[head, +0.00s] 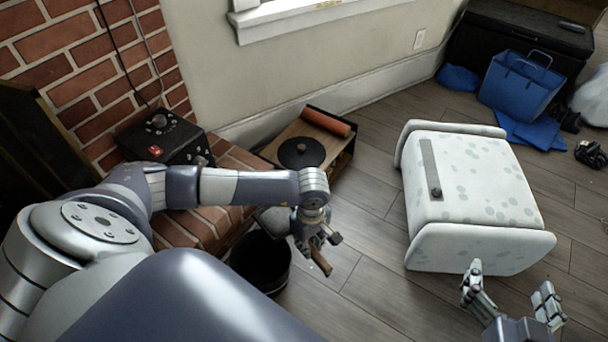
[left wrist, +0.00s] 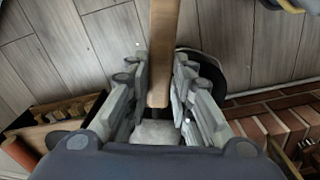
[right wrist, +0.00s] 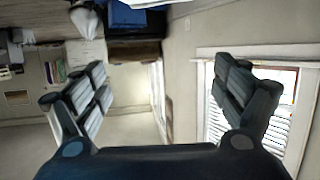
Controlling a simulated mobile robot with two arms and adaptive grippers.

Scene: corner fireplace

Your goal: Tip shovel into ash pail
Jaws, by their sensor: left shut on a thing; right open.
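My left gripper (head: 314,238) is shut on the shovel, whose wooden handle (head: 321,260) sticks out below the fingers. In the left wrist view the handle (left wrist: 164,45) runs up between the fingers. A grey part, apparently the shovel's pan (head: 272,220), shows left of the gripper, over the back rim of the pail; its contents cannot be made out. The black ash pail (head: 262,264) stands on the floor beside the brick hearth, left of and below the gripper, partly hidden by my arm. My right gripper (head: 512,298) is open and empty at lower right.
A spotted white padded seat (head: 470,195) stands at right, close to my right gripper. A wooden box (head: 338,150) with a black disc and red roll is by the wall. A black device (head: 165,138) sits on the brick hearth (head: 240,160).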

